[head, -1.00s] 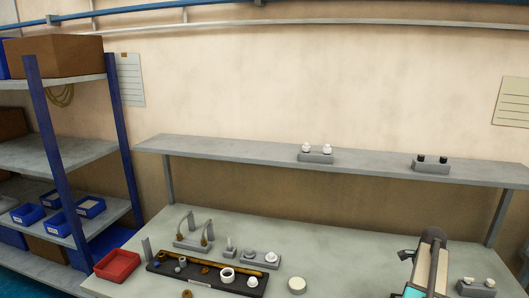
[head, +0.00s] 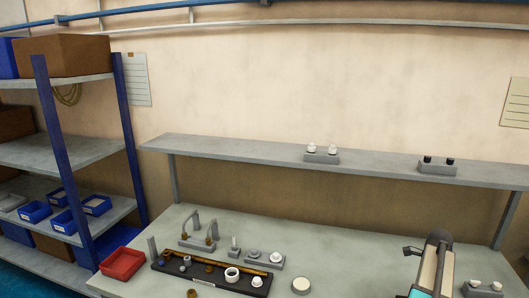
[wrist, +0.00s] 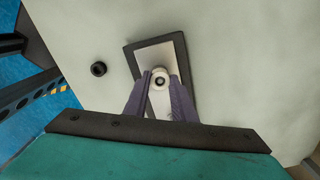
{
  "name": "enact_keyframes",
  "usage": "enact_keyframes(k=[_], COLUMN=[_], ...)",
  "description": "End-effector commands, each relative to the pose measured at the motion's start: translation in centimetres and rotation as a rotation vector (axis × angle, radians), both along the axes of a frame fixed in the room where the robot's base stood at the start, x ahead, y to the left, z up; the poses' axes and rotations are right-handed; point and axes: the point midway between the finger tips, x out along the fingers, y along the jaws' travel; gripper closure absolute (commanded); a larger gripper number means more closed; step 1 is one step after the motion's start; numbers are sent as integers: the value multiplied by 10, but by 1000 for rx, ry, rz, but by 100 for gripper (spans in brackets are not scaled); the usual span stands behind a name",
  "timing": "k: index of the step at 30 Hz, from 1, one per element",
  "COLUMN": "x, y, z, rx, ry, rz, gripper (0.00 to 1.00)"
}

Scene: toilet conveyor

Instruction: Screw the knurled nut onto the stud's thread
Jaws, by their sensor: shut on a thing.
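In the wrist view, my gripper (wrist: 159,88) is shut on a small pale round piece (wrist: 160,74) with a dark centre hole, held between its two purple fingers. I cannot tell for sure whether this piece is the knurled nut. The held piece is over a pale panel with a dark border (wrist: 178,44). A dark ring (wrist: 98,69) lies apart on the surface to the left. In the head view my gripper is not seen. A small grey block with an upright pin (head: 234,244) stands on the bench; I cannot tell whether it is the stud.
A dark tray (head: 205,273) with round parts lies on the bench, beside a red bin (head: 122,263). A brown ring (head: 193,293) lies in front.

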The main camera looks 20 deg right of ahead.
Motion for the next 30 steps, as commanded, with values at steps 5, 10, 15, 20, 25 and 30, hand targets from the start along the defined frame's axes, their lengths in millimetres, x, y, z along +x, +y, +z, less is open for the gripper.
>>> enact_keyframes(k=[5,10,15,20,25,30], x=[0,0,0,0,0,0], y=[0,0,0,0,0,0], z=[0,0,0,0,0,0], rx=[1,1,1,1,1,1], ry=[1,0,0,0,0,0], rz=[-115,-170,-171,-177,-247,-362], gripper=[96,96,96,96,96,96])
